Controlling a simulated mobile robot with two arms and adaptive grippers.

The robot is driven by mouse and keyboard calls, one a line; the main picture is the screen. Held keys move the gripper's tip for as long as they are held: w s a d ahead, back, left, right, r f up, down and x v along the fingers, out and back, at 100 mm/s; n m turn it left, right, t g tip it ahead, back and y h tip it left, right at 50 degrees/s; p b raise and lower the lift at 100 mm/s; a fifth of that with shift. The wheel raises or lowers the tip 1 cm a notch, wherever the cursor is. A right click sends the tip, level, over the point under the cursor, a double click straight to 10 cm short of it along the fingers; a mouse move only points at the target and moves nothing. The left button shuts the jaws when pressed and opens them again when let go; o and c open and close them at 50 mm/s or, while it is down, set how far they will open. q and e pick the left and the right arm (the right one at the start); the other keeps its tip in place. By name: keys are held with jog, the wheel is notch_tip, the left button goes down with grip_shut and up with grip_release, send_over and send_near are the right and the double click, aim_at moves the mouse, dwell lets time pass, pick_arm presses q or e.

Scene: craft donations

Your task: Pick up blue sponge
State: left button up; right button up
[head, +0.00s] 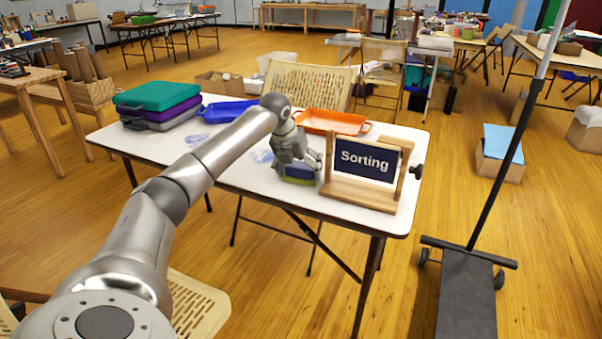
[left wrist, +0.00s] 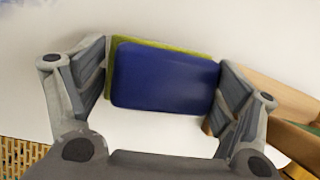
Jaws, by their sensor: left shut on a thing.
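The blue sponge (left wrist: 165,78) lies flat between the two fingers of my left gripper (left wrist: 163,88) in the left wrist view. A yellow-green layer (left wrist: 112,58) shows under its far and left edges; I cannot tell whether it is a separate sponge. In the head view my left gripper (head: 298,166) points down at the front of the white table, shut on the blue sponge (head: 297,172), which is partly hidden by the fingers. My right gripper is not in view.
A wooden stand with a "Sorting" sign (head: 366,162) is close to the gripper's right. An orange tray (head: 333,122) and a blue tray (head: 222,112) lie behind. Stacked cases (head: 158,101) sit at the table's left. Bare white tabletop (head: 225,157) is left of the gripper.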

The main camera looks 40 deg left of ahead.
aim_at(302, 162)
pick_arm(q)
jog(key=shift+r, duration=0.15)
jog(key=shift+r, duration=0.2)
notch_tip(302, 162, up, 3)
jog(key=shift+a+p, duration=0.1)
jog(key=shift+p, duration=0.5)
jog(key=s+a+r+p, duration=0.2)
jog(key=s+a+r, duration=0.7)
jog(key=a, duration=0.1)
jog(key=shift+s+r, duration=0.15)
jog(key=shift+s, duration=0.15)
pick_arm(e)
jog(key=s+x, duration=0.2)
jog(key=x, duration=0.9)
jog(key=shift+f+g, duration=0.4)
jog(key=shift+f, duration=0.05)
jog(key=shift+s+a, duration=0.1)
